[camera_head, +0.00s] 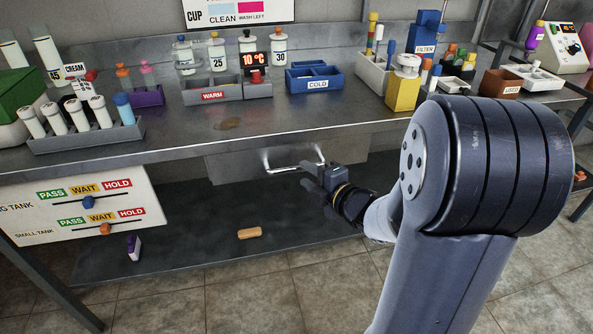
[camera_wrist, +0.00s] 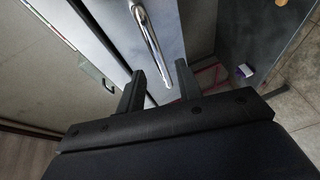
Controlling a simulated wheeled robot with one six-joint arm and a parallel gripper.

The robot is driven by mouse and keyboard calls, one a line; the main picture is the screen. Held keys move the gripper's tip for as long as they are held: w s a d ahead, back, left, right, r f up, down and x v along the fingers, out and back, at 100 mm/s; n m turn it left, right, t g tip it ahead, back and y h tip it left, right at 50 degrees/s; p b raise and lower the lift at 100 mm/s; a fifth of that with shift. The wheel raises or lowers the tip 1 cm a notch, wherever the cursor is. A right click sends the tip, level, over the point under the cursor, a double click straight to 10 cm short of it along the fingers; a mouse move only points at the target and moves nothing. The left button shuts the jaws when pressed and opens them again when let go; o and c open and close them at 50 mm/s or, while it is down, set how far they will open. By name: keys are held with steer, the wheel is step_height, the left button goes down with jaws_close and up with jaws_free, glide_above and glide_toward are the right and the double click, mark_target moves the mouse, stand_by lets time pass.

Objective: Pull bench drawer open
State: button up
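The bench drawer (camera_head: 232,168) has a plain grey metal front just under the bench top, and it looks shut. Its silver bar handle (camera_head: 283,169) stands out from the front. My gripper (camera_head: 314,173) is at the right end of the handle. In the wrist view my gripper (camera_wrist: 160,68) is open, with one finger on each side of the handle (camera_wrist: 150,38). The handle's end lies between the fingers in the picture, with gaps showing on both sides. I cannot tell whether a finger touches it. The drawer front (camera_wrist: 110,25) fills the upper middle there.
The bench top (camera_head: 190,135) above carries racks, bottles and bins, including the WARM bin (camera_head: 212,93) and COLD bin (camera_head: 315,80). A slider panel (camera_head: 90,207) hangs at the left. A low shelf (camera_head: 200,240) holds a wooden block (camera_head: 249,233) and a purple-and-white item (camera_head: 134,247).

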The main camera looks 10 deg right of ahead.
mark_target(298, 169)
steer(key=x, duration=0.5)
jaws_close()
stand_by(0.3)
